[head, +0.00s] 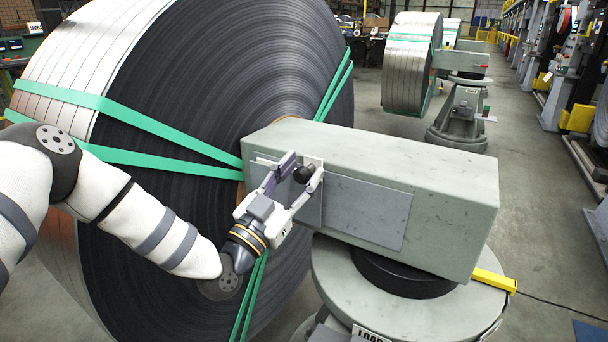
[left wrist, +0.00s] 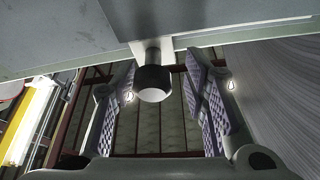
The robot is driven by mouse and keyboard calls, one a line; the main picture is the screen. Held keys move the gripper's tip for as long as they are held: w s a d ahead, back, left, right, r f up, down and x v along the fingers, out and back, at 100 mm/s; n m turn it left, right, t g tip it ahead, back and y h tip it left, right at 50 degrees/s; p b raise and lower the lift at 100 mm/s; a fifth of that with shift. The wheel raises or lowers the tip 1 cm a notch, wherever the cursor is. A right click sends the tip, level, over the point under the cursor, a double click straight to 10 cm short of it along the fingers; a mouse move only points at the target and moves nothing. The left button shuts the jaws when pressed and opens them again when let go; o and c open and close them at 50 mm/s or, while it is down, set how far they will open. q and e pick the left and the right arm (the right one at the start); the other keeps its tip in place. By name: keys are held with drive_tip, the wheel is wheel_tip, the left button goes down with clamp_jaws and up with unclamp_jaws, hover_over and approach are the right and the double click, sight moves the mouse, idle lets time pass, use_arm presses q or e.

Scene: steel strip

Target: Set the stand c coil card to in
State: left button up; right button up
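The near stand (head: 420,165) has a pale grey block arm beside a large coil (head: 215,90) bound with green straps. A darker grey panel (head: 365,212) lies along the block's side face. At its left part is a black knob (head: 303,174) on a small white plate (head: 314,162). I cannot make out any lettering on the panel. My left gripper (head: 300,170) is at the knob, its fingers apart on either side. In the left wrist view the knob (left wrist: 154,82) shows between the open left gripper's (left wrist: 160,80) purple pads, with gaps visible. My right gripper is not in view.
The coil fills the left of the head view, close behind my left arm. The stand's round base (head: 335,285) is below the block, with a yellow bar (head: 495,281) at its right. Another stand (head: 462,115) and coil (head: 408,65) are farther back.

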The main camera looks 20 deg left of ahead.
use_arm(q)
drive_tip(key=v, duration=1.2)
drive_tip(key=shift+f, duration=0.1)
